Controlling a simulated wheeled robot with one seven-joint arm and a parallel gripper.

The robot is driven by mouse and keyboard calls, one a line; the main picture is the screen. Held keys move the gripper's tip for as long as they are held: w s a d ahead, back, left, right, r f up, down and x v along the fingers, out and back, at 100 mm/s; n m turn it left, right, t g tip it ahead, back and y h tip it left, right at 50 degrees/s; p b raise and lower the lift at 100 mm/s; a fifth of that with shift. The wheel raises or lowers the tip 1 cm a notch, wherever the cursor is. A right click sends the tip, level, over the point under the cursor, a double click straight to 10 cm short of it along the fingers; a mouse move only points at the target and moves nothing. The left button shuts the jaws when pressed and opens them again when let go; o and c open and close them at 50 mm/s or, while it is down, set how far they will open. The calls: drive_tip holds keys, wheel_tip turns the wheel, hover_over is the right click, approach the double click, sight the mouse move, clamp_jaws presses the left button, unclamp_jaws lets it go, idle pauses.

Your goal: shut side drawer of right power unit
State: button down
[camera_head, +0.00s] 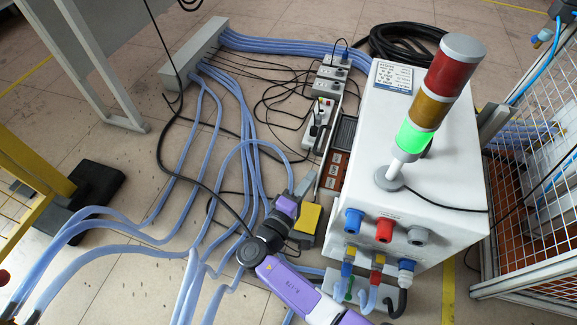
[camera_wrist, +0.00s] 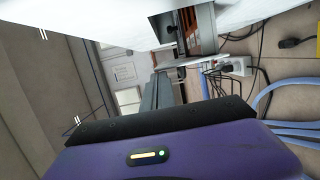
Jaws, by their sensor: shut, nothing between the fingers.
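The right power unit (camera_head: 405,215) is a white cabinet with a red, amber and green light tower on top. Its side drawer (camera_head: 325,160) stands out from the cabinet's left side, with a dark inside and brown parts showing behind a thin pale front panel. In the wrist view the drawer's pale front (camera_wrist: 182,62) shows near the top middle. My gripper (camera_head: 306,184) is shut and empty, just left of the drawer front. In the wrist view its grey fingers (camera_wrist: 160,88) point toward the drawer front; I cannot tell whether they touch it.
Power strips (camera_head: 318,125) and loose black cables lie behind and left of the drawer. Blue hoses (camera_head: 225,130) run across the floor to a grey box (camera_head: 193,52). A mesh fence (camera_head: 535,215) stands at right.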

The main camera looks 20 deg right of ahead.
drive_tip(key=s+d, duration=0.2)
drive_tip(key=shift+d+p, duration=0.3)
drive_tip(key=p+v, duration=0.1)
drive_tip(key=v, duration=0.6)
drive_tip(key=c, duration=1.8)
unclamp_jaws()
drive_tip(key=shift+a, duration=0.2)
drive_tip(key=shift+o, duration=0.4)
drive_tip(key=shift+n, duration=0.3)
drive_tip(key=w+d+f+n+g+b, duration=0.1)
drive_tip(key=w+d+f+n+b, duration=0.1)
drive_tip(key=w+d+n, duration=0.5)
drive_tip(key=w+d+f+n+g+y+b, duration=0.1)
drive_tip(key=w+d+f+n+b, duration=0.1)
drive_tip(key=w+d+n, duration=0.6)
drive_tip(key=shift+w+f+n, duration=0.4)
drive_tip(key=shift+w+n, duration=2.1)
drive_tip(key=shift+n, duration=4.1)
